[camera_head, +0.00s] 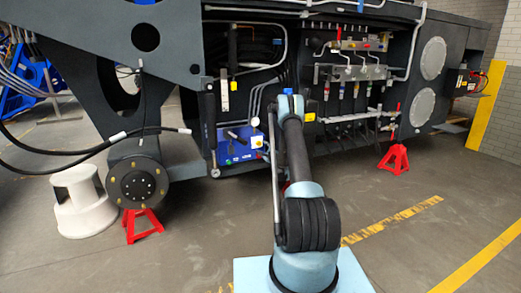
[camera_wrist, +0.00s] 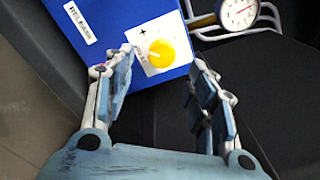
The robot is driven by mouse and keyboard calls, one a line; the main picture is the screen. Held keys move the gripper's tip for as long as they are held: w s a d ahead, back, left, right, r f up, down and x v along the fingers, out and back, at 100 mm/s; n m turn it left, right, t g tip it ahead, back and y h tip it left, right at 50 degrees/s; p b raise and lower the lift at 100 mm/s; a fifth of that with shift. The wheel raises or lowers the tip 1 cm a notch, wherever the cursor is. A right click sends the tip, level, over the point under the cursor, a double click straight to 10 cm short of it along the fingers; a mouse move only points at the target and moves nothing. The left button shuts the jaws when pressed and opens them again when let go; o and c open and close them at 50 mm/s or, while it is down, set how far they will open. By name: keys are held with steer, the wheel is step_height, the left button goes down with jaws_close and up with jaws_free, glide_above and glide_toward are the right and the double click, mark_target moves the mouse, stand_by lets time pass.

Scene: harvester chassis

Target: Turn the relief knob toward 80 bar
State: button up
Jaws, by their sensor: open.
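The yellow relief knob (camera_wrist: 161,53) sits on a white square plate (camera_wrist: 149,66) with a plus mark, on the blue box (camera_wrist: 118,20). A round gauge (camera_wrist: 238,12) with a white face and red needle stands to its right; its reading is too small to tell. My gripper (camera_wrist: 163,58) is open and empty, with a fingertip in view on each side of the knob. I cannot tell whether either finger touches it.
A bent metal tube frame (camera_wrist: 275,28) surrounds the gauge. A white label (camera_wrist: 80,23) is on the blue box. In the head view, hoses and valve levers (camera_head: 352,70) line the chassis to the right. Red stands (camera_head: 396,158) and a white step stool (camera_head: 80,203) are on the floor.

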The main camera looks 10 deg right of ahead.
steer(key=shift+v, duration=2.75)
steer(key=s+a+r+n+g+y, duration=0.15)
steer(key=s+a+r+n, duration=0.25)
steer(key=r, duration=0.5)
steer(key=s+a+r+n+g+y, duration=0.1)
steer(key=s+a+r+n+g, duration=0.2)
steer(key=r, duration=0.6)
steer(key=s+a+r+n+g, duration=0.25)
steer(key=s+r+n, duration=0.2)
steer(key=s, duration=0.55)
steer(key=s+a+r+n+g, duration=0.1)
steer(key=s+a+r+n, duration=0.3)
steer(key=s, duration=0.7)
steer(key=s+d+n+g+h, duration=0.3)
steer(key=s+g, duration=0.1)
steer(key=s, duration=2.1)
steer(key=s+d+f+n+g+h, duration=0.1)
steer(key=s+d+f, duration=0.1)
steer(key=s, duration=0.5)
steer(key=s+d+f+n+g+h, duration=0.1)
steer(key=s+d+f+h, duration=0.1)
steer(key=s+f, duration=0.3)
steer(key=s+d+f+n+g+h, duration=0.1)
steer(key=s+d+f, duration=0.2)
steer(key=s, duration=0.8)
steer(key=shift+d+f, duration=0.25)
steer(key=shift+f, duration=0.05)
